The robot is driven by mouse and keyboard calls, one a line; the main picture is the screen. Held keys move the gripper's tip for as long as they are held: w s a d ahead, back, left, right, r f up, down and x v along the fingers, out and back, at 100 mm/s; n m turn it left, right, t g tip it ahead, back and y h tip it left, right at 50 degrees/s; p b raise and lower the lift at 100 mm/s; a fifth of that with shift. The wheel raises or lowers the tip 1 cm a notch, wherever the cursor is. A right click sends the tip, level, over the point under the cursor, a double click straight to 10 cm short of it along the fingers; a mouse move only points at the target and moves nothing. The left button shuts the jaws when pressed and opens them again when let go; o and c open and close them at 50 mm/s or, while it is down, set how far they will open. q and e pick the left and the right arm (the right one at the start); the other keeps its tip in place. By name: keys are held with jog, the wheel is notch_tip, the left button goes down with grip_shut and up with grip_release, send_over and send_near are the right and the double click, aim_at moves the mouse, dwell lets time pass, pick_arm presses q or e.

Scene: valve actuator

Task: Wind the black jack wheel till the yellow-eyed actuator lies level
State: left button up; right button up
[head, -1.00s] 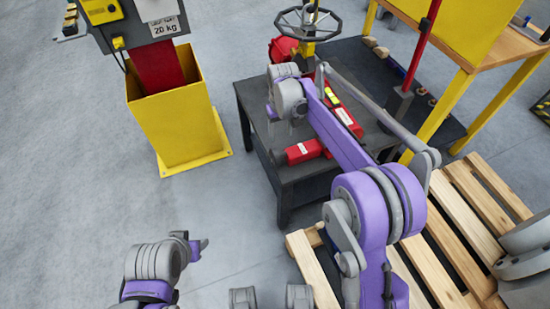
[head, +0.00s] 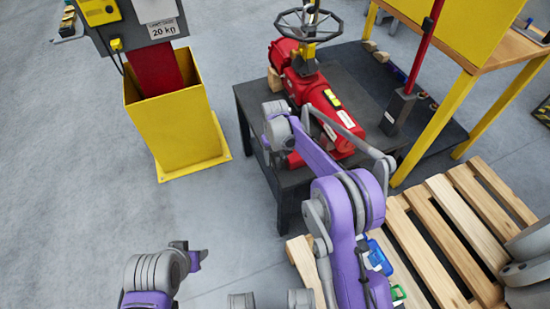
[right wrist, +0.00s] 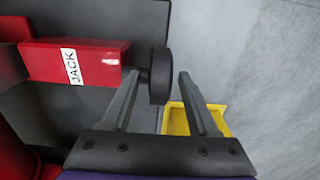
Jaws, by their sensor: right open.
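The red actuator (head: 312,92) lies on a dark table, with a yellow level vial (head: 332,98) on its body. My right arm partly covers it in the head view. In the right wrist view the red jack (right wrist: 75,62) carries a JACK label, and its black wheel (right wrist: 160,75) sits at its right end. My right gripper (right wrist: 158,74) is open, with one finger on each side of the wheel; I cannot tell whether they touch it. In the head view this gripper (head: 275,152) is at the table's left edge. My left gripper (head: 193,257) is low at the left, jaws unclear.
A spoked handwheel (head: 308,23) stands above the actuator. A yellow stand (head: 176,125) is left of the dark table (head: 243,95). A wooden pallet (head: 440,235) lies at the right, and a yellow-legged bench (head: 435,125) stands behind it. The floor at left is open.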

jog(key=shift+f, duration=0.1)
grip_shut()
dwell(0.3)
jog(key=shift+t, duration=0.3)
jog(key=shift+s+d+f+t+y+b, duration=0.15)
jog(key=shift+t+y+b, duration=0.1)
jog(key=shift+t, duration=0.3)
jog(key=shift+s+a+r+t+y+b, duration=0.15)
jog(key=shift+t+y, duration=0.1)
jog(key=shift+t, duration=0.3)
jog(key=shift+s+d+f+t+y+b, duration=0.1)
jog(key=shift+t+y+b, duration=0.3)
jog(key=shift+t, duration=0.5)
jog(key=shift+s+d+f+t+y+b, duration=0.15)
jog(key=shift+t+b, duration=0.3)
jog(key=shift+t, duration=0.45)
jog(key=shift+w+a+r, duration=0.1)
grip_release()
